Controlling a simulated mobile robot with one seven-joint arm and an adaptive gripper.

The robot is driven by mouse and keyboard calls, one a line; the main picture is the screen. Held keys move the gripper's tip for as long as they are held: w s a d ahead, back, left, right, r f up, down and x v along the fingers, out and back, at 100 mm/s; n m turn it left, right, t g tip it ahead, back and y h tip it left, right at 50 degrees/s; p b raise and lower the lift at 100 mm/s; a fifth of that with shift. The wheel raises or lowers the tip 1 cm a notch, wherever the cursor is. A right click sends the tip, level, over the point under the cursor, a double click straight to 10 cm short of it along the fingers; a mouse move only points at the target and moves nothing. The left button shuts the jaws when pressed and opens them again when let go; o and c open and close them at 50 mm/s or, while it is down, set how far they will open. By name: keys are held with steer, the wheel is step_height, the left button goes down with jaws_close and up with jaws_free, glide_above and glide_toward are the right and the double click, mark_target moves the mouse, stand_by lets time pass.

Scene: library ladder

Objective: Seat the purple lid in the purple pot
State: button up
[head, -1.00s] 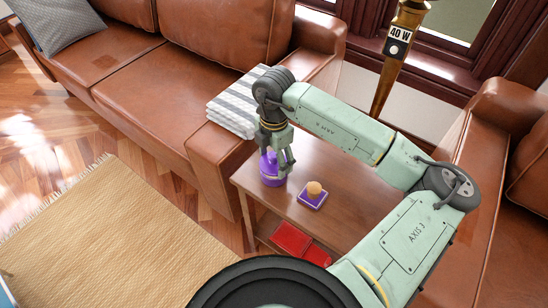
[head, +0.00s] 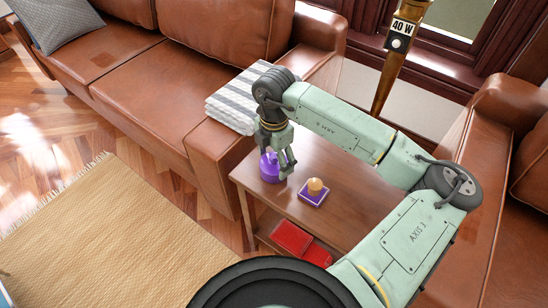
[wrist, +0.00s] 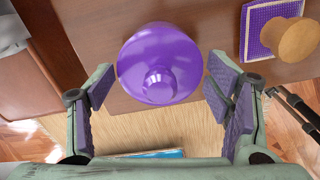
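The purple lid (wrist: 160,62) shows from above in the wrist view, a glossy round dome with a small knob. In the head view it and the purple pot appear as one purple shape (head: 270,168) at the far left corner of the wooden side table, partly hidden by my gripper. I cannot tell where lid and pot meet or whether the lid sits level. Gaps show between both pads and the lid. The head view shows my gripper (head: 278,166) low at the purple shape.
A round wooden piece (head: 315,186) stands on a purple square pad (head: 311,198) to the right on the side table (head: 345,210). Red items (head: 292,238) lie on the lower shelf. A sofa arm with a striped cloth (head: 235,108) borders the table's left side.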

mark_target(274, 156)
steer(key=o, duration=0.3)
step_height(274, 156, up, 12)
steer(key=shift+r, duration=0.1)
stand_by(0.6)
stand_by(0.3)
